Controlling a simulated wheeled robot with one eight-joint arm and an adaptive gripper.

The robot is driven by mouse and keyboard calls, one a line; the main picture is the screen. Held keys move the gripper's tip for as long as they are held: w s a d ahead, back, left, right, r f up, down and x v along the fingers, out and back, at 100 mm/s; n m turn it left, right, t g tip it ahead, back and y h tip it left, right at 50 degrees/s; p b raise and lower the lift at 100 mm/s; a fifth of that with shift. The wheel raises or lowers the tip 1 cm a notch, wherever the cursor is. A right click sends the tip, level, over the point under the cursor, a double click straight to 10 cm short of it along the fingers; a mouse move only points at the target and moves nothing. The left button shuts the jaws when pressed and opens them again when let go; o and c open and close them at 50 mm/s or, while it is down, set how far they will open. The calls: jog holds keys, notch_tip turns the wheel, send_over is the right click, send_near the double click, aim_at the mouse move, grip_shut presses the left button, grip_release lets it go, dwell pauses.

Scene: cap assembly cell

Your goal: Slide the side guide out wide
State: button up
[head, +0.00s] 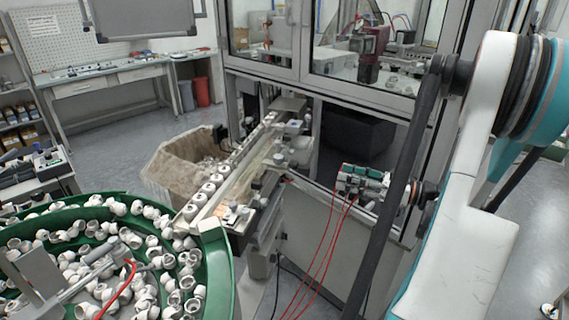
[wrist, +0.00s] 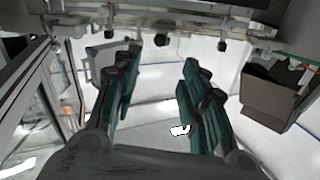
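The feed track (head: 235,165) slopes away from the green bowl in the head view, with white caps in a row along it. A long pale rail (head: 243,172) runs along the right side of the caps; I cannot tell surely whether this is the side guide. A metal bar with black knobs (wrist: 162,40) crosses beyond the fingertips.
The green bowl (head: 228,262) full of white caps stands at the front left. A beige bin (head: 165,172) is left of the track. The cell's frame and glass (head: 355,85) rise behind. A dark box (wrist: 270,98) shows at the right in the wrist view.

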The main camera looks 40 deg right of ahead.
jog(key=b+x, duration=0.2)
jog(key=x, duration=1.2)
jog(key=shift+b, duration=0.35)
jog(key=shift+c, duration=0.3)
grip_shut()
